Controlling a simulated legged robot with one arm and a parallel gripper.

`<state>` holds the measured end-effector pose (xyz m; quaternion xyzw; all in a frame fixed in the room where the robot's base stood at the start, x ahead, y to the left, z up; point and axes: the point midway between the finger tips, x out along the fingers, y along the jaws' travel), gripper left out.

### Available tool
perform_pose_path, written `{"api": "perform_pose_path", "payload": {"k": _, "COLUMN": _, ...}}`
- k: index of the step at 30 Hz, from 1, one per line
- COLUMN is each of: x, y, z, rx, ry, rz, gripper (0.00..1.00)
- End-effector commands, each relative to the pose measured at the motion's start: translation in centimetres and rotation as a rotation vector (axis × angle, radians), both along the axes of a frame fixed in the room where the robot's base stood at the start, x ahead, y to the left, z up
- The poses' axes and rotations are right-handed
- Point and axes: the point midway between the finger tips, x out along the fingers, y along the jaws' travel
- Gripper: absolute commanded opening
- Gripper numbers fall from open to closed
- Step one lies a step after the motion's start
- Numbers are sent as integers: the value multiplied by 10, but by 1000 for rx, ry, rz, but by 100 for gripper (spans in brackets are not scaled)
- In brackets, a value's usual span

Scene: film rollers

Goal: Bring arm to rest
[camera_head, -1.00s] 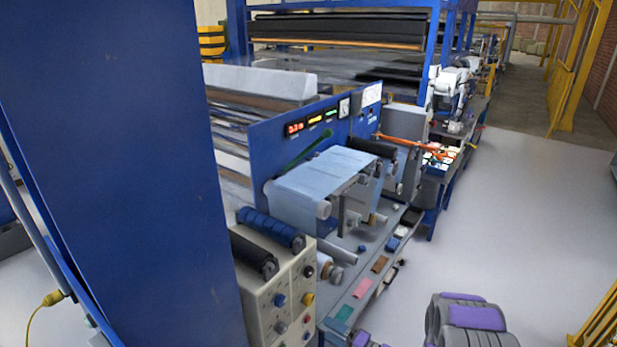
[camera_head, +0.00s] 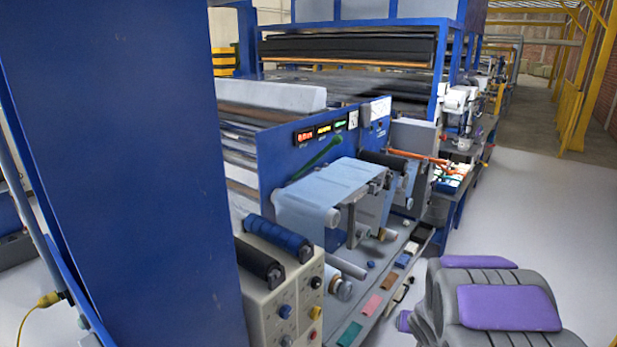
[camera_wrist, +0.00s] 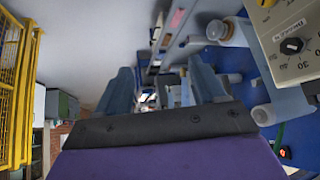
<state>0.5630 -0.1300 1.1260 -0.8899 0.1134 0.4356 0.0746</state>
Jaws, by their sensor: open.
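My gripper (camera_wrist: 165,90) shows in the wrist view with its two grey-blue fingers spread apart and nothing between them. In the head view, grey and purple links of my arm (camera_head: 500,300) fill the lower right, beside the machine's front shelf. The fingers are not visible in the head view. The film roller machine (camera_head: 335,195) stands left of my arm, with pale blue film running over its rollers.
A tall blue panel (camera_head: 120,180) blocks the left. A beige control box (camera_head: 280,295) with knobs and dark rollers stands in front. Small coloured blocks (camera_head: 373,304) lie on the shelf. The floor (camera_head: 555,205) at right is clear, with yellow railings (camera_head: 570,115) beyond.

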Motion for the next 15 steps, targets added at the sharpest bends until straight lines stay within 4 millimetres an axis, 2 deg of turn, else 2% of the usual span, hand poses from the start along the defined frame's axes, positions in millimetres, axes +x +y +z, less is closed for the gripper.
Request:
{"api": "perform_pose_path", "payload": {"k": 3, "x": -34, "y": -2, "z": 19, "rx": -69, "ry": 76, "rz": -31, "gripper": 69}}
{"api": "perform_pose_path", "payload": {"k": 8, "x": -93, "y": 3, "z": 37, "rx": -116, "ry": 208, "rz": -57, "gripper": 69}}
{"api": "perform_pose_path", "payload": {"k": 15, "x": -193, "y": 35, "z": 50, "rx": -102, "ry": 428, "rz": -28, "gripper": 69}}
